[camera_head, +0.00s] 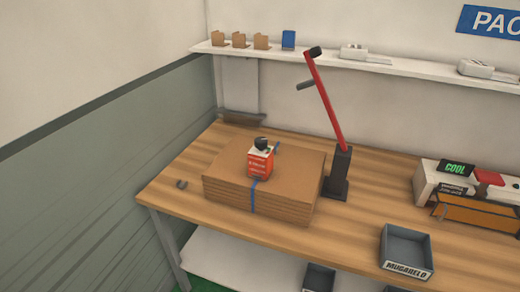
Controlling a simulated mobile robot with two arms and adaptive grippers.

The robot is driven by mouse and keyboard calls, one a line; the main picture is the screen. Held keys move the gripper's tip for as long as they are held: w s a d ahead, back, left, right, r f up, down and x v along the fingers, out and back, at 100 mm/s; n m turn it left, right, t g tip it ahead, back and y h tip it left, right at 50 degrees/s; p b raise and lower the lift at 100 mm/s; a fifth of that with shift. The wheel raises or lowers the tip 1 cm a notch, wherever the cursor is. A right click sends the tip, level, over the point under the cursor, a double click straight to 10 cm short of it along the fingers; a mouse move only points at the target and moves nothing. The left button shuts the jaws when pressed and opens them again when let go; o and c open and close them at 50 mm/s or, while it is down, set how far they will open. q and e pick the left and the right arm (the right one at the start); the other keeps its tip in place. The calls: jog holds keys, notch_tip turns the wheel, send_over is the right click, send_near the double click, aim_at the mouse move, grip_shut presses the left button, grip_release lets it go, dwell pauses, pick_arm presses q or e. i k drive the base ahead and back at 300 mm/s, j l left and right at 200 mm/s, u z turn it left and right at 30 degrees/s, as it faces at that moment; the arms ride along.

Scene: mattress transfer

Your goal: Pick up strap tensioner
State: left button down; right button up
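A tool with a long red lever (328,103), a black tip and a dark upright base (338,175) stands on the wooden bench, just right of a stack of flat cardboard. A small orange-red box-like item (260,162) with a white top and a black knob or cap sits on the stack. A blue strap (253,198) runs down the stack's front below it. I cannot tell for certain which of these two is the strap tensioner. Neither of my grippers is in view.
The cardboard stack (225,192) lies on the wooden bench (370,225). A grey open bin (405,248) labelled "MUGARELO" is at the front right. A white device (428,180) with a green display stands farther right. A wall shelf (390,67) holds small items.

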aim_at(260, 164)
jog(key=i+j+z, duration=0.2)
jog(key=i+j, duration=0.15)
jog(key=i+j+z, duration=0.2)
jog(key=i+j, duration=0.15)
jog(key=i+j+z, duration=0.2)
jog(key=j, duration=0.35)
jog(key=i, duration=0.1)
